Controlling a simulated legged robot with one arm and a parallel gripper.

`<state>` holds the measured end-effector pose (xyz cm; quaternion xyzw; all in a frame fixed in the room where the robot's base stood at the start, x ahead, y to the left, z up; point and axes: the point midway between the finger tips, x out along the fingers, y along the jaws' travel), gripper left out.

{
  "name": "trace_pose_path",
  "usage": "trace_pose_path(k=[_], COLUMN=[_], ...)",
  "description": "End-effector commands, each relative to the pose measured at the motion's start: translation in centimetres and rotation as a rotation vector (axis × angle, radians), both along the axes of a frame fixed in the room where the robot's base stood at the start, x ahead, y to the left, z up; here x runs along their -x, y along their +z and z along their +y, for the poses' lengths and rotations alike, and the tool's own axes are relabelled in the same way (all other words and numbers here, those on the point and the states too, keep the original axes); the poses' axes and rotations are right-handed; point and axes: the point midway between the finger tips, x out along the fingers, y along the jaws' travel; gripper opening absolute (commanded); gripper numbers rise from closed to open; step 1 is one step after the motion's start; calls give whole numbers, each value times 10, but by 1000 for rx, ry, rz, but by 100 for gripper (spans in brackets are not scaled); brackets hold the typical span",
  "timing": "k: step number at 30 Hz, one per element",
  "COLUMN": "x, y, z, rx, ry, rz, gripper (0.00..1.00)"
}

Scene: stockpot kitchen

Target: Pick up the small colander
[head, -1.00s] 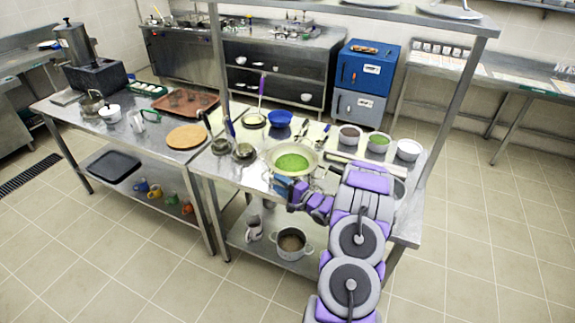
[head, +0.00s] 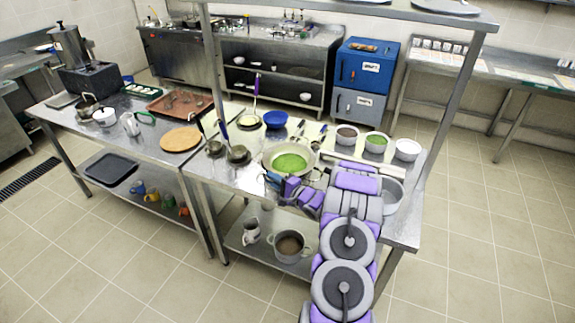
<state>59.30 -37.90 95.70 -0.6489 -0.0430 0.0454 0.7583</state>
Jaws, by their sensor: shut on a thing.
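My gripper (head: 277,184) is at the front of the prep table, just below the near left rim of a wide cream bowl (head: 271,156) with green contents. It is shut on a small blue thing (head: 271,178), which I take to be the small colander. Its shape is too small and too covered by the jaws to make out, and I cannot tell whether it touches the table. My forearm comes in from the right and hides part of the table's front edge.
Two small dark metal vessels (head: 238,154) with upright handles stand left of the bowl. A blue bowl (head: 277,119) is behind it. White containers (head: 407,150) and a grey pot (head: 392,193) are at the right. A pot (head: 290,246) stands on the lower shelf. Floor in front is clear.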

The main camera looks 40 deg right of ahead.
Motion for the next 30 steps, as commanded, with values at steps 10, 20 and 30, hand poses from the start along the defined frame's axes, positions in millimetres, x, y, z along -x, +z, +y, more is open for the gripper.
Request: trace_pose_path(k=[10,20,30], x=[0,0,1], y=[-2,-2,41], z=[12,6,8], rx=[3,0,5], ry=[2,2,2], rz=[13,11,6], gripper=[0,0,0])
